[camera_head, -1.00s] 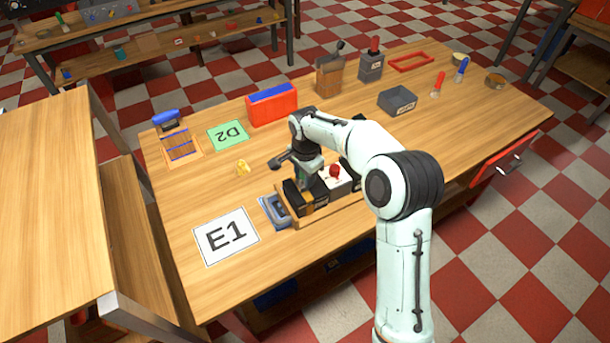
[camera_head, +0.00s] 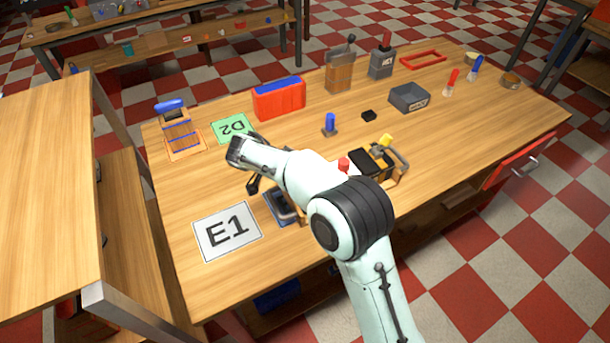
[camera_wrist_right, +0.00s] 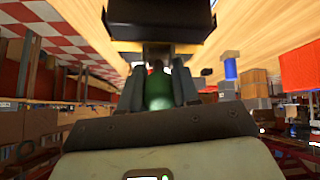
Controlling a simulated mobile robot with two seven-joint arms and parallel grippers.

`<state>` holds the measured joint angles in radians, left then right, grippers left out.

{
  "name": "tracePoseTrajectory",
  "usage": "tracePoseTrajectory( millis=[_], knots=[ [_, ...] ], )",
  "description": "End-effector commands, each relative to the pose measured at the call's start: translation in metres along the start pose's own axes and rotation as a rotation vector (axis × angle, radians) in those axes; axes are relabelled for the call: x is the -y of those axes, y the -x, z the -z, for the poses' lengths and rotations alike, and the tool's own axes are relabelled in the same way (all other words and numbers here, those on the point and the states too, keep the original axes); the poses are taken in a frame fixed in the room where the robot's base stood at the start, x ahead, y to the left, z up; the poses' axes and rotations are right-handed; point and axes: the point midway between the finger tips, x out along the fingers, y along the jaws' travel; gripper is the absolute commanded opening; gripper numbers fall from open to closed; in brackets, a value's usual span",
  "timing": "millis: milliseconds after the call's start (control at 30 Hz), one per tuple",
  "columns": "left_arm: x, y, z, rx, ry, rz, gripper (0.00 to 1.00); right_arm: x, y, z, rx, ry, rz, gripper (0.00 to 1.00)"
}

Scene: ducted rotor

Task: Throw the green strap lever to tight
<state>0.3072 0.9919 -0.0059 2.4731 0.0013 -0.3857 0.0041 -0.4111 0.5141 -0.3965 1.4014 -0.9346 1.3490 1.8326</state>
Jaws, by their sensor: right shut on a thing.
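The green strap lever (camera_wrist_right: 158,92) shows in the right wrist view as a rounded green piece between the two dark fingers. My right gripper (camera_wrist_right: 160,88) is shut on it. In the head view my arm hides the fingers and the lever; only the pale wrist and a dark part of the hand show at the left of the arm. The strap's fixture is mostly behind the arm, with a red knob (camera_head: 343,164) and a black block showing to its right. I cannot tell the lever's exact angle. My left gripper is not in view.
A blue-grey item (camera_head: 280,207) sits close to the arm, beside the E1 card (camera_head: 227,232). The D2 card (camera_head: 234,128), red box (camera_head: 278,98), blue peg (camera_head: 330,124) and grey bin (camera_head: 409,97) stand farther back.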

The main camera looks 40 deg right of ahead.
Motion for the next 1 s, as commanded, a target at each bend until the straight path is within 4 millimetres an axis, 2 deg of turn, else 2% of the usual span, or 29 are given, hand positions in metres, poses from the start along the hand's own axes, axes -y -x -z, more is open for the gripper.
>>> tracePoseTrajectory(
  millis=[33, 233, 767, 800, 867, 1000],
  knots=[
    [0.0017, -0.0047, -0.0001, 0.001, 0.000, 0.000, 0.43, 0.0008, -0.0009, -0.0052, -0.021, 0.006, -0.006, 0.01],
    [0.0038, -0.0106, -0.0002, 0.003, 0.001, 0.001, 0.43, 0.0010, -0.0002, -0.0064, -0.083, 0.009, -0.023, 0.01],
    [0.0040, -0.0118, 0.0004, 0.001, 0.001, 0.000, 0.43, 0.0008, -0.0004, -0.0083, -0.105, 0.015, -0.032, 0.01],
    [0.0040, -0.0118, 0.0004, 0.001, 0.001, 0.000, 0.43, 0.0008, -0.0004, -0.0085, -0.104, 0.016, -0.032, 0.35],
    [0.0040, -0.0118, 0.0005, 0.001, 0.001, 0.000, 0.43, 0.0008, -0.0005, -0.0086, -0.104, 0.016, -0.033, 0.54],
    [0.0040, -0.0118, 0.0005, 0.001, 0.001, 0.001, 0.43, 0.0008, -0.0001, -0.0069, -0.105, 0.013, -0.032, 0.56]
  ],
)
